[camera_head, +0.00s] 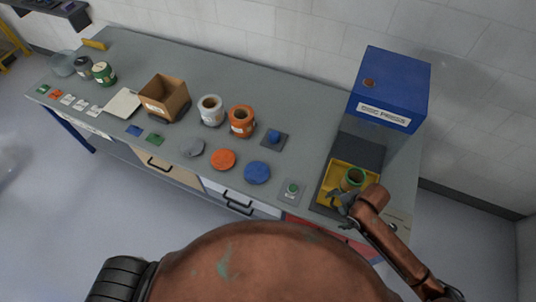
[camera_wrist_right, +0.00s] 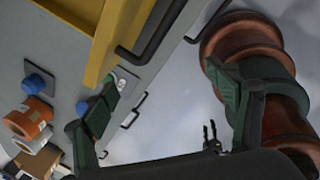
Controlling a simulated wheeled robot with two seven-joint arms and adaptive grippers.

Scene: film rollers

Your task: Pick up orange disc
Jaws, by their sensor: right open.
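The orange disc (camera_head: 223,159) lies flat on the grey worktop, between a grey disc (camera_head: 192,147) and a blue disc (camera_head: 257,172). My right gripper (camera_head: 343,200) is at the front edge of the yellow tray under the blue press, well to the right of the orange disc. In the right wrist view my right gripper (camera_wrist_right: 172,75) has its two green fingers wide apart with nothing between them. I cannot make out the orange disc in that view. My left gripper does not show.
The blue press (camera_head: 390,85) stands at the right, with a green-rimmed roll (camera_head: 353,179) in its yellow tray (camera_head: 330,181). An orange roll (camera_head: 241,121), a white roll (camera_head: 211,110) and an open cardboard box (camera_head: 164,97) stand behind the discs. A green button (camera_head: 292,189) sits near the front edge.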

